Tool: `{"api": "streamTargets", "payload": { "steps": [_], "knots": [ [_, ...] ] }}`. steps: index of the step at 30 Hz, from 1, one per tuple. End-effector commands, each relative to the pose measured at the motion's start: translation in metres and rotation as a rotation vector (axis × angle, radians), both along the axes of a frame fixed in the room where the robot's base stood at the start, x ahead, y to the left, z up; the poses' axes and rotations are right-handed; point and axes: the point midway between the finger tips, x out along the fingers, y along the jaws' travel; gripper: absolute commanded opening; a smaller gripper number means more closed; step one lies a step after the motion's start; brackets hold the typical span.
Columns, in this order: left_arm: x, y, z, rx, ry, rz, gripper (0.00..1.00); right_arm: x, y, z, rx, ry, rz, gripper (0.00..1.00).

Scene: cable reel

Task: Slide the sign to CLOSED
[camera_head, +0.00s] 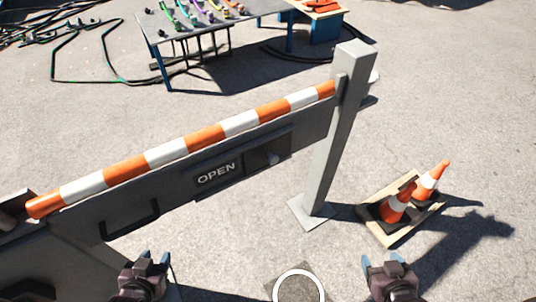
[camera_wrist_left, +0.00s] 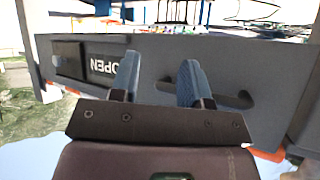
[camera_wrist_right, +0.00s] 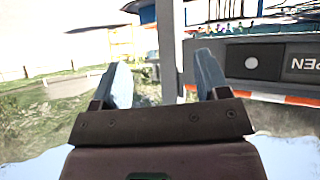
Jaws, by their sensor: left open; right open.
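The sign (camera_head: 217,174) is a dark sliding panel on the grey barrier board and reads OPEN. A light round knob (camera_head: 273,158) sits in the dark slot to the right of the word. The sign also shows upside down in the left wrist view (camera_wrist_left: 104,66), and the knob shows in the right wrist view (camera_wrist_right: 251,62). My left gripper (camera_head: 151,262) is open and empty, in front of the board and below its black handle. My right gripper (camera_head: 386,262) is open and empty, right of the post's foot and apart from the sign.
An orange-and-white striped bar (camera_head: 187,146) tops the barrier board, which meets a grey post (camera_head: 338,130). A black handle (camera_head: 130,222) is on the board's left part. Traffic cones (camera_head: 430,182) stand on a wooden pallet at right. A table (camera_head: 212,20) with coloured items stands behind.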

Motion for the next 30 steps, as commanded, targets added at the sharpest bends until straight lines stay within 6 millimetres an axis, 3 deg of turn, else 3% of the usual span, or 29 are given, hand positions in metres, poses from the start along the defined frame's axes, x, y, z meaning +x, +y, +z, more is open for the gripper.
{"api": "streamTargets", "payload": {
  "steps": [4,8,12,18,24,30],
  "knots": [
    [-0.002,0.0,-0.008,0.0,0.008,0.0,0.43,0.02,0.003,0.002,-0.002,-0.032,0.014,0.6],
    [-0.007,0.0,-0.028,0.0,0.03,-0.001,0.43,0.062,0.02,0.005,0.004,-0.097,0.067,0.6],
    [-0.011,-0.001,-0.05,0.0,0.052,-0.004,0.43,0.114,0.061,0.006,0.07,-0.172,0.159,0.6],
    [-0.003,-0.004,-0.06,-0.001,0.048,-0.015,0.43,0.168,0.128,0.015,0.18,-0.291,0.319,0.6],
    [0.001,-0.006,-0.066,0.001,0.05,-0.024,0.43,0.195,0.182,0.024,0.262,-0.399,0.449,0.6],
    [0.004,-0.006,-0.06,0.006,0.05,-0.03,0.43,0.196,0.208,0.029,0.308,-0.481,0.502,0.6]
  ]
}}
